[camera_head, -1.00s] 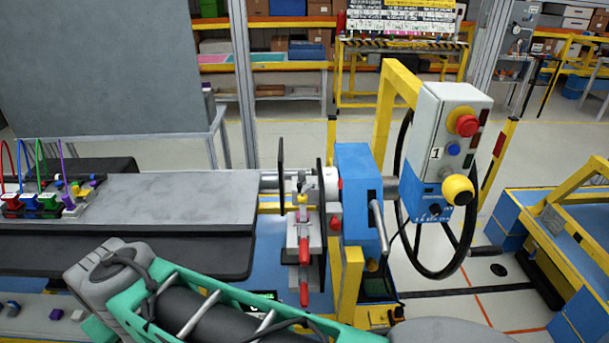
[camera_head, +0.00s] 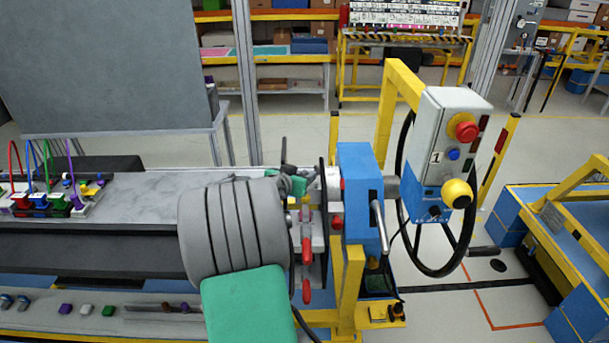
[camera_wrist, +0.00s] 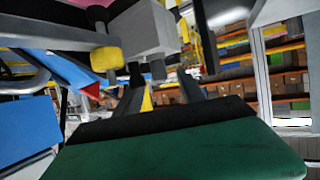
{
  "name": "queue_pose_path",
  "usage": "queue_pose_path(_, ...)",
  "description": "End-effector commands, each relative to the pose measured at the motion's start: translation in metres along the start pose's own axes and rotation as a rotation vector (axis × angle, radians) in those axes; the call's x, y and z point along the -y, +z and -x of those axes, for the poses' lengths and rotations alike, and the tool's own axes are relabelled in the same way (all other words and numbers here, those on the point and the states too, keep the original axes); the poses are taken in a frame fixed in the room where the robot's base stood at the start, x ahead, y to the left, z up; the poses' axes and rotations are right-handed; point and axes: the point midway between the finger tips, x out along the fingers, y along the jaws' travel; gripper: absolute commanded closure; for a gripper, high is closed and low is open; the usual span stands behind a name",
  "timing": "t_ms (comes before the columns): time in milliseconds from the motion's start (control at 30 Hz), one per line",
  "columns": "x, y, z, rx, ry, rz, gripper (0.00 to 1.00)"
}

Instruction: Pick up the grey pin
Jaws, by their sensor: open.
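My gripper (camera_wrist: 160,92) shows in the wrist view as two dark fingers, spread apart beyond a green body with a black edge. I see nothing held between them. A grey block (camera_wrist: 143,35) with two short grey stubs below it and a yellow knob (camera_wrist: 107,59) at its left stands just past the fingers. I cannot tell for sure whether one of these stubs is the grey pin. In the head view my arm covers much of the clamp fixture (camera_head: 306,222) with red handles, and my gripper is mostly hidden at its upper part.
A blue machine block (camera_head: 360,200) stands right of the fixture, with a control box (camera_head: 450,145) on a yellow post. A grey bench top (camera_head: 140,190) extends left. Small coloured pieces (camera_head: 87,310) sit on the front rail. Shelves (camera_wrist: 275,75) stand behind.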

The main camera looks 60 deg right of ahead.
Motion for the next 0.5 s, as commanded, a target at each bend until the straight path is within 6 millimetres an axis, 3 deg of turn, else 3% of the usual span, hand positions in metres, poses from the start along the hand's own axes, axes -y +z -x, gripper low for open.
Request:
queue_pose_path(100, 0.0000, -0.0014, -0.0099, -0.002, 0.000, -0.001, 0.53)
queue_pose_path(267, 0.0006, -0.0005, -0.0102, -0.002, -0.002, 0.000, 0.53)
queue_pose_path(500, 0.0007, -0.0005, -0.0099, -0.001, -0.002, 0.000, 0.71)
